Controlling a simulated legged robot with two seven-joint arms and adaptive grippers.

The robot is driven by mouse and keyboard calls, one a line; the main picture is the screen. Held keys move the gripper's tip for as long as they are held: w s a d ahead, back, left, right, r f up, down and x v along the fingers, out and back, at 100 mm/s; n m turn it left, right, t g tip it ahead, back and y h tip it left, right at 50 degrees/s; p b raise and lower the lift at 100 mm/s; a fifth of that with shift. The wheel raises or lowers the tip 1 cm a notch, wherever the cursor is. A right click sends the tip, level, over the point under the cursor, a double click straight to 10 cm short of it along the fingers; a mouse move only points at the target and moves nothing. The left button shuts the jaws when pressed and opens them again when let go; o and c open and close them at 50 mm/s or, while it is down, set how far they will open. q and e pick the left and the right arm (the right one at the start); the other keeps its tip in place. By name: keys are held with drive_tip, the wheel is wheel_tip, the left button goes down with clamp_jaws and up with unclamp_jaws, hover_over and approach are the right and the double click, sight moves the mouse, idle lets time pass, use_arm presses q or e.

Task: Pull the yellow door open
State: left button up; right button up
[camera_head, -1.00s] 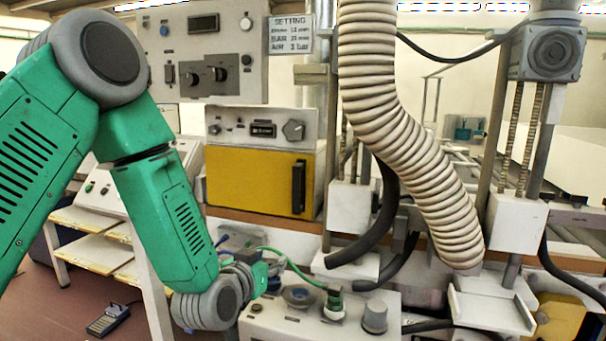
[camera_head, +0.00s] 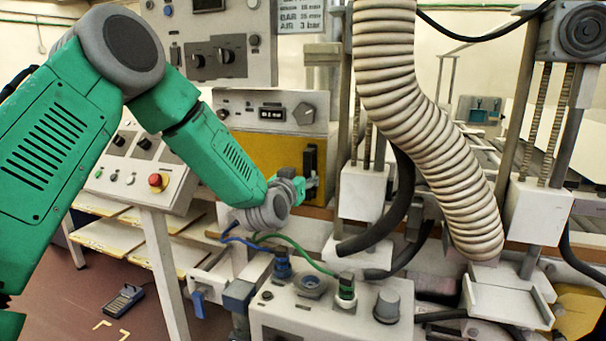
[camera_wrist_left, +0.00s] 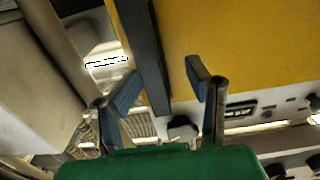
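The yellow door (camera_head: 270,155) is the front of a box-like unit at the middle of the head view, and it looks closed. Its upright black handle (camera_head: 312,163) is at the door's right side. My left gripper (camera_head: 302,184) is at the handle's lower part, partly hidden by its own wrist. In the left wrist view, the yellow door (camera_wrist_left: 235,45) fills the upper right. The black handle (camera_wrist_left: 147,50) runs between the two blue-padded fingers of my open left gripper (camera_wrist_left: 162,76), with gaps on both sides. My right gripper is not in view.
A white corrugated hose (camera_head: 425,130) hangs right of the door. Below stands a white box (camera_head: 330,318) with knobs and blue and green cables, close under my left wrist. A control panel (camera_head: 270,113) sits above the door. A sloped console (camera_head: 135,170) stands left.

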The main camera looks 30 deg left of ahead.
use_arm(q)
drive_tip(key=shift+w+d+r, duration=0.15)
drive_tip(key=shift+w+d, duration=0.2)
drive_tip(key=shift+w, duration=0.2)
drive_tip(key=shift+w+d+r, duration=0.15)
drive_tip(key=shift+w+d, duration=0.15)
drive_tip(key=shift+w, duration=0.2)
drive_tip(key=shift+a, duration=0.1)
drive_tip(key=shift+s+a, duration=0.15)
drive_tip(key=shift+a, duration=0.15)
drive_tip(key=c, duration=0.3)
drive_tip(key=shift+a+f, duration=0.15)
drive_tip(key=shift+a, duration=0.15)
clamp_jaws()
